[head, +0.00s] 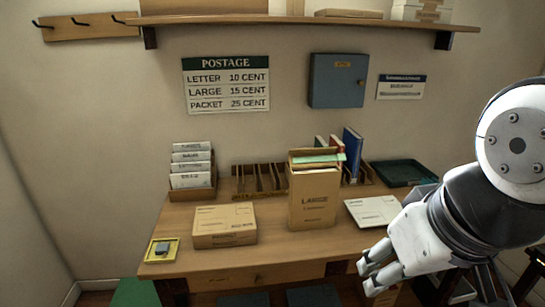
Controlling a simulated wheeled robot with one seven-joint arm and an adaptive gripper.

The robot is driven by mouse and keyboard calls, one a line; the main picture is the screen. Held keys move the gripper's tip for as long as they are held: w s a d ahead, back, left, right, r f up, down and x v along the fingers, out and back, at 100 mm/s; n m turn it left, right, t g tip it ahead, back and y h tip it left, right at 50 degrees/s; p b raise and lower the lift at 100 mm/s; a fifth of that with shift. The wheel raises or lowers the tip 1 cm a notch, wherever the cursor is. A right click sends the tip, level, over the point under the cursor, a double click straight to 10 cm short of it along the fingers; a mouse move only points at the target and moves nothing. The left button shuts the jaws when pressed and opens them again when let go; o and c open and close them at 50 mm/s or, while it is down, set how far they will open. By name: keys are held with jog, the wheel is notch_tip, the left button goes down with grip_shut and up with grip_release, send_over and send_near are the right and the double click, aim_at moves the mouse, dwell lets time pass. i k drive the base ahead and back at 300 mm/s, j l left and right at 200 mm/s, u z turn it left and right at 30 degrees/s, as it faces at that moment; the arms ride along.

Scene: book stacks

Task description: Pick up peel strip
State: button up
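A light green strip (318,159), which looks like the peel strip, lies across the top of a tall brown packet marked LARGE (314,200). Its right end sticks out past the packet's edge. The packet stands upright on the desk, right of its middle. My gripper (367,277) is at the lower right, beyond the desk's front edge, well below and right of the strip. Its two light fingers are apart, with nothing seen between them.
A brown parcel (225,226) and a yellow tray (161,251) sit left on the wooden desk (275,260). A white envelope (373,212) lies between the packet and my arm. Behind stand a slotted rack (258,180), a blue book (351,153) and a green tray (402,173).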

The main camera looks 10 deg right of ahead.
aim_at(339, 157)
jog(key=i+l+u, duration=0.15)
jog(key=l, duration=0.2)
jog(key=i+l+u, duration=0.1)
jog(key=i+l, duration=0.15)
jog(key=l, duration=0.15)
jog(key=i+l+u, duration=0.15)
jog(key=l, duration=0.25)
jog(key=i+l+u, duration=0.1)
jog(key=l, duration=0.35)
jog(key=i+l+u, duration=0.15)
jog(key=l, duration=0.3)
jog(key=i+l+u, duration=0.1)
jog(key=l, duration=0.35)
